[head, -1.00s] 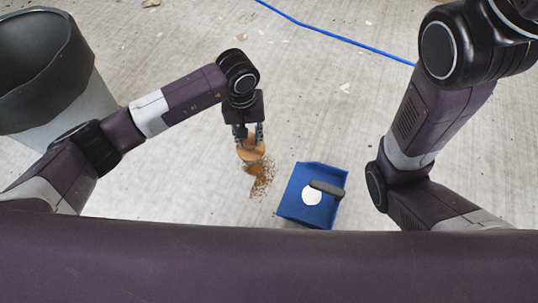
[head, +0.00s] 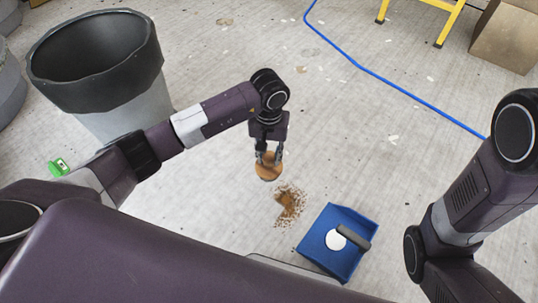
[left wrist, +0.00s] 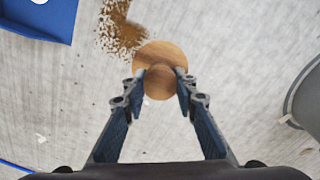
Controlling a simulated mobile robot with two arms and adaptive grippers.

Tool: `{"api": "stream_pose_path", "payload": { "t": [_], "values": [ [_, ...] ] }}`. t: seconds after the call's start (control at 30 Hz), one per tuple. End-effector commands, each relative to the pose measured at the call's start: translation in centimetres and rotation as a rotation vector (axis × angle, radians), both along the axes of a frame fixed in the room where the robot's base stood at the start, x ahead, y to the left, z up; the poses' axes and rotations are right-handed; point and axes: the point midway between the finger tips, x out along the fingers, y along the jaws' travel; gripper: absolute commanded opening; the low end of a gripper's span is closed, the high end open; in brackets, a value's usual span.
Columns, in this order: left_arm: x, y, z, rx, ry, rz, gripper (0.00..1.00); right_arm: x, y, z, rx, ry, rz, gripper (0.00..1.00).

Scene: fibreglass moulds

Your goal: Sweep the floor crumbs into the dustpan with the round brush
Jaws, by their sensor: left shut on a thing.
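My left gripper (head: 269,156) is shut on the round wooden brush (head: 268,171), holding it by its upper part. The brush also shows in the left wrist view (left wrist: 160,58) between the two fingers; its bristles are hidden beneath it. A patch of brown crumbs (head: 289,203) lies on the floor just below and right of the brush in the head view, close to it. The blue dustpan (head: 318,257) with a dark handle and a white round spot sits on the floor to the right of the crumbs. My right gripper is out of view.
A large bin with a black rim (head: 95,90) stands at the upper left. A small green object (head: 59,167) lies near it. A blue cable (head: 398,86) crosses the floor behind. A yellow stand (head: 445,22) and a cardboard box (head: 506,38) are at the upper right.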

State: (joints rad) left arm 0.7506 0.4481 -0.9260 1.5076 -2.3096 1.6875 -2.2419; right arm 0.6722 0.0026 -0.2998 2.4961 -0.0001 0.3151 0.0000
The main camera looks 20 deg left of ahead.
Motion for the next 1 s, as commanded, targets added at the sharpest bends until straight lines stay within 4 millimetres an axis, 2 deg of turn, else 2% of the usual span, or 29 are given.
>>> {"api": "stream_pose_path", "payload": {
  "t": [0.7,1.0],
  "values": [
    [0.0,0.0,-5.3,0.0,0.0,0.001,0.07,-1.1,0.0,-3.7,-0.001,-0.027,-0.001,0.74],
    [0.0,0.0,-5.4,0.0,0.0,0.001,0.07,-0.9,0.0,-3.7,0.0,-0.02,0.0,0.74]
  ]
}}
